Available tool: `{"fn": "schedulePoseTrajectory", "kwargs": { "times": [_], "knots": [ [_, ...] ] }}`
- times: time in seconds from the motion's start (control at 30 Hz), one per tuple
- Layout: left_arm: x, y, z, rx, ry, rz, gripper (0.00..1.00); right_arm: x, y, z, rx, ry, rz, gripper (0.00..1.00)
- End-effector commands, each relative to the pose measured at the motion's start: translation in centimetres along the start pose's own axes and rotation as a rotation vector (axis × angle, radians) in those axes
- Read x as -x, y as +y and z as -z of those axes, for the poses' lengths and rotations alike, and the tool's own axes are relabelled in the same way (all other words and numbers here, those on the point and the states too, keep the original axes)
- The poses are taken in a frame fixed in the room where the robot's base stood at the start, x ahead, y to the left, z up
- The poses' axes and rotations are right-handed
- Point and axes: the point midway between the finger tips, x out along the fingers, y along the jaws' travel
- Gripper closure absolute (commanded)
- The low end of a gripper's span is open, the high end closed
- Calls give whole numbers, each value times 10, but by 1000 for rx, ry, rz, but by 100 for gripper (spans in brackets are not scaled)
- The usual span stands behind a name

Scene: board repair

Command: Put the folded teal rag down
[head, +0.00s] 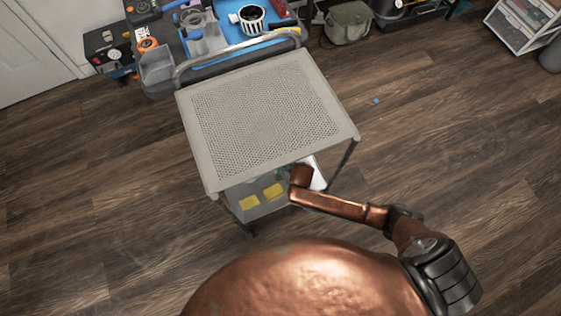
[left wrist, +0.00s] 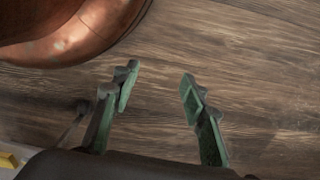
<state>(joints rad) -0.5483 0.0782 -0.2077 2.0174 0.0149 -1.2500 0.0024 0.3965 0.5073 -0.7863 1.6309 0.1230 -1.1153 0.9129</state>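In the left wrist view my left gripper (left wrist: 158,85) is open, with its two green fingers apart. Nothing is between them; wood floor shows behind. In the head view my right arm reaches in from the right to the lower level of the cart (head: 198,152). My right gripper (head: 283,172) is mostly hidden under the cart's top, and only a small dark teal patch shows there. I cannot tell whether that patch is finger or rag. No folded teal rag can be clearly made out. My left gripper does not show in the head view.
The cart's perforated top (head: 262,115) is bare. Yellow pieces (head: 249,202) and a white item (head: 316,172) show lower down. A cluttered blue-topped bench (head: 232,28) stands behind the handle. A small blue thing (head: 376,101) lies on the otherwise open floor at right.

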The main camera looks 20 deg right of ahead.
Motion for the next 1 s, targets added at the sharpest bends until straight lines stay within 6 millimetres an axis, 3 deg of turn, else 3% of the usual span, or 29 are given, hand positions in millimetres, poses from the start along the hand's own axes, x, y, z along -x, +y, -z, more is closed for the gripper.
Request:
{"fn": "schedulePoseTrajectory", "kwargs": {
  "times": [0.3, 0.53, 0.8, 1.0],
  "knots": [
    [66, 12, 8, 3, 1, -19, 60, -31, 2, 25, 3, -2, 1, 55],
    [93, 24, 18, -2, 44, -50, 60, -62, 4, 33, 4, -4, 1, 55],
    [53, 44, 51, -15, 172, -105, 60, -86, 5, 41, 3, -3, 1, 55],
    [37, 54, 69, -17, 246, -134, 60, -98, 6, 46, 3, -2, 2, 55]
  ]
}}
